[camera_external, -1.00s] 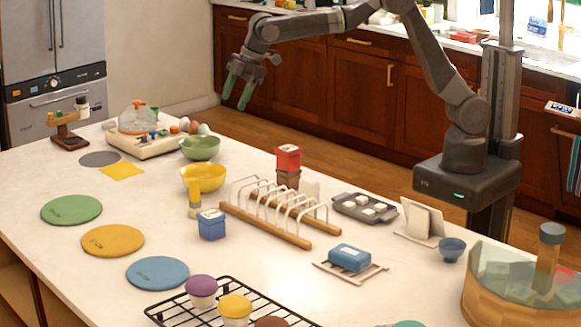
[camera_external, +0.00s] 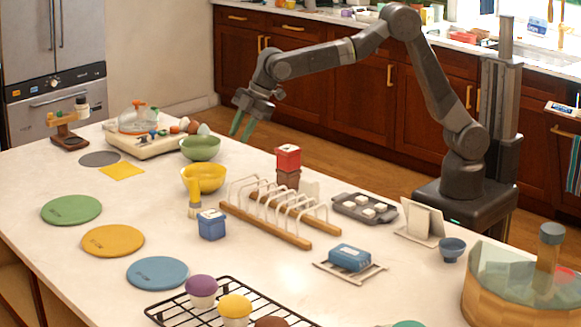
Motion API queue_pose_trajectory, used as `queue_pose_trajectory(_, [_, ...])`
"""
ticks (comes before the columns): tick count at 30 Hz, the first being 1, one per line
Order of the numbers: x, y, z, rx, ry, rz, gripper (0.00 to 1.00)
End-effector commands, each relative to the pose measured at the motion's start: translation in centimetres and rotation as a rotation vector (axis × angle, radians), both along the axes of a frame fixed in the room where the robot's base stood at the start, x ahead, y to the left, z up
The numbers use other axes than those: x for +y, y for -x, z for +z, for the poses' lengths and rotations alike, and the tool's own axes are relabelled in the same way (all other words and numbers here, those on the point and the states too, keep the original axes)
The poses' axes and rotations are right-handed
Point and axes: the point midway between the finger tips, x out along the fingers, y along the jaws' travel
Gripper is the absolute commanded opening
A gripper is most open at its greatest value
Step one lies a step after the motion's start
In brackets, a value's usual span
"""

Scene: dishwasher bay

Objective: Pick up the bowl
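Three bowls stand on the white counter: a green bowl (camera_external: 200,149) toward the back, a yellow bowl (camera_external: 204,180) just in front of it, and a small dark blue bowl (camera_external: 452,250) at the right. The picture does not tell which one the task means. My gripper (camera_external: 243,128) has green fingers pointing down with a gap between them. It is open and empty, in the air to the right of the green bowl and a little higher in the picture. It touches no bowl.
A rack (camera_external: 275,232) with white wire loops and wooden rails stands mid-counter. Red and brown blocks (camera_external: 288,158) are stacked behind it. A yellow bottle-like item (camera_external: 195,203) stands close before the yellow bowl. A board with a glass dome (camera_external: 143,143) is left of the green bowl.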

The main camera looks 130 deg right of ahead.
Motion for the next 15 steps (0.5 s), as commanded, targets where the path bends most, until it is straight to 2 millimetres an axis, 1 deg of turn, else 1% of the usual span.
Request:
queue_pose_trajectory(5, [-0.2,-0.8,-1.8,0.002,0.001,0.008,0.29])
queue_pose_trajectory(12, [-1.1,-2.7,-5.8,0.001,0.002,0.007,0.29])
queue_pose_trajectory(15, [-1.3,-3.2,-6.9,0.001,0.002,0.007,0.29])
